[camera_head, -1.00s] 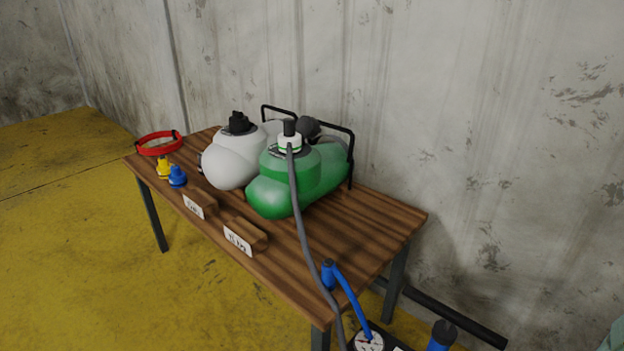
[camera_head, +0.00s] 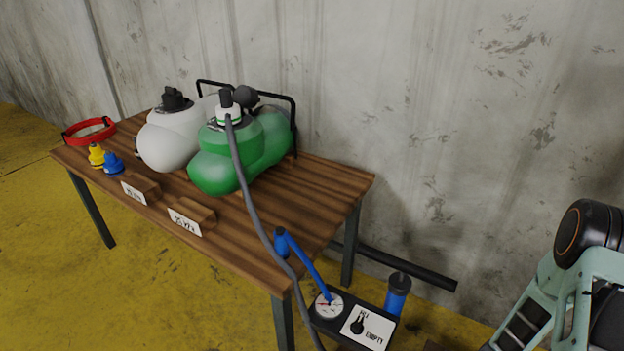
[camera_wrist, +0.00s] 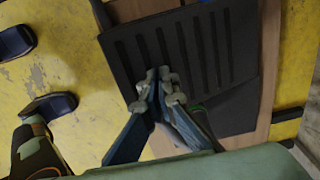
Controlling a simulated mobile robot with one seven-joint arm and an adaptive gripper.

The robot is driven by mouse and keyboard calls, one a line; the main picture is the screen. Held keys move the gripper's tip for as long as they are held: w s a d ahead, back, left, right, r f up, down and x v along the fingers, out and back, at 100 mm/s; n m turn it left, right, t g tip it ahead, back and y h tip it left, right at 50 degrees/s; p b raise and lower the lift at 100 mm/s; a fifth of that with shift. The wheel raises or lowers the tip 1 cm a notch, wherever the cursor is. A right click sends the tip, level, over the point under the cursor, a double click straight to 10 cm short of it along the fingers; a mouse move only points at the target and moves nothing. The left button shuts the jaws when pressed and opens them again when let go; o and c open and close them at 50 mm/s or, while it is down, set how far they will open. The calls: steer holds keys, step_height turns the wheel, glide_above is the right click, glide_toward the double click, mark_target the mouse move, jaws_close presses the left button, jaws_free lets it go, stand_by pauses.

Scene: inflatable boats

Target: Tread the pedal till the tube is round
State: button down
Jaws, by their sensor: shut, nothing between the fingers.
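A black ribbed pedal (camera_wrist: 208,55) lies on a wooden board in the wrist view. My gripper (camera_wrist: 158,76) is shut and empty, its tips over the pedal's edge; I cannot tell whether they touch it. The green tube (camera_head: 215,170) sits on the wooden table (camera_head: 320,185) and looks swollen and lobed. A grey hose (camera_head: 245,185) runs from its top valve down to a blue and black pump unit (camera_head: 375,322) with a round gauge (camera_head: 329,305). The gauge reading is too small to tell. The pedal and my gripper tips are outside the head view.
A pale grey tube (camera_head: 170,140) sits beside the green one. A red ring (camera_head: 90,133), yellow (camera_head: 96,155) and blue (camera_head: 113,163) fittings and two labelled wooden blocks (camera_head: 190,216) are on the table. A black bar (camera_head: 405,268) lies by the wall. Yellow floor lies around.

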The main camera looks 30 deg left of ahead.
step_height(320, 180, down, 6)
steer(key=b, duration=0.3)
steer(key=shift+w+r, duration=0.15)
steer(key=shift+r, duration=0.05)
step_height(320, 180, up, 9)
steer(key=p, duration=0.6)
steer(key=shift+p, duration=0.3)
steer(key=shift+f, duration=0.15)
step_height(320, 180, down, 8)
steer(key=b, duration=0.6)
step_height(320, 180, up, 8)
steer(key=p, duration=0.5)
steer(key=shift+p, duration=0.35)
stand_by(0.8)
